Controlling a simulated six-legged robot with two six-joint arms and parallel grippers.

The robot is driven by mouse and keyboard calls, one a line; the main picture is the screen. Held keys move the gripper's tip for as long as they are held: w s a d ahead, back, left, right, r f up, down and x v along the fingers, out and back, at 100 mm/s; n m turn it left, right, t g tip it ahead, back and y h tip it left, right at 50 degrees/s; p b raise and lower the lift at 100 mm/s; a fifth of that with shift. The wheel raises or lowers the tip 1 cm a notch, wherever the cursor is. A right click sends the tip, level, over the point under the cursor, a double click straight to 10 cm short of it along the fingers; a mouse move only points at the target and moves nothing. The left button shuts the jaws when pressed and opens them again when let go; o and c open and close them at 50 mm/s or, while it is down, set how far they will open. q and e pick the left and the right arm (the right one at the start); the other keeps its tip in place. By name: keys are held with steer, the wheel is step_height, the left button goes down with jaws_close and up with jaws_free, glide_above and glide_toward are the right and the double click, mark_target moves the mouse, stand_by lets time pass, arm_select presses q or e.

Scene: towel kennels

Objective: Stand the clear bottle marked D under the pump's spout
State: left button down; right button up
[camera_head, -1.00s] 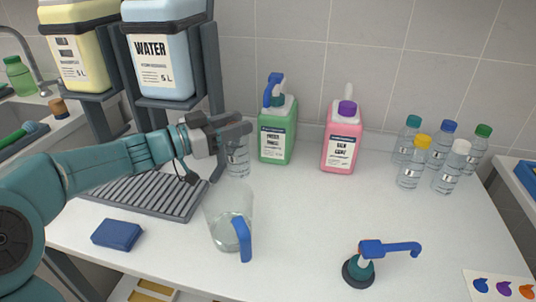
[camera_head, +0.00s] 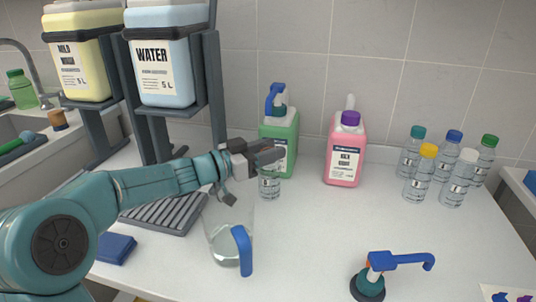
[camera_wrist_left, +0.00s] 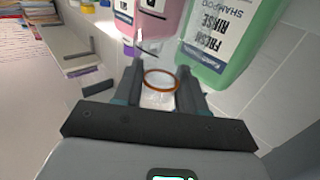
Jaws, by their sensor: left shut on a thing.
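A clear bottle (camera_head: 269,184) is held upright by my left gripper (camera_head: 262,157), in front of the green jug. The gripper is shut on it near its top. The letter on its label is too small to read. In the left wrist view the bottle (camera_wrist_left: 160,98) shows between the fingers, with an orange ring at its neck. A blue pump head (camera_head: 385,262) with a long spout pointing right stands on a dark round base at the front right. My right gripper is not in view.
A clear pitcher (camera_head: 228,235) with a blue handle stands in front of the held bottle. A pink jug (camera_head: 345,155) stands right of the green one. Several capped clear bottles (camera_head: 421,175) stand at the back right. The middle of the counter is free.

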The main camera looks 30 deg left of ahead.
arm_select(q)
steer(key=c, duration=0.6)
jaws_free()
steer(key=shift+s+a, duration=0.25)
steer(key=shift+s, duration=0.05)
steer(key=p+v, duration=0.2)
steer(key=v, duration=0.9)
steer(key=shift+s, duration=0.15)
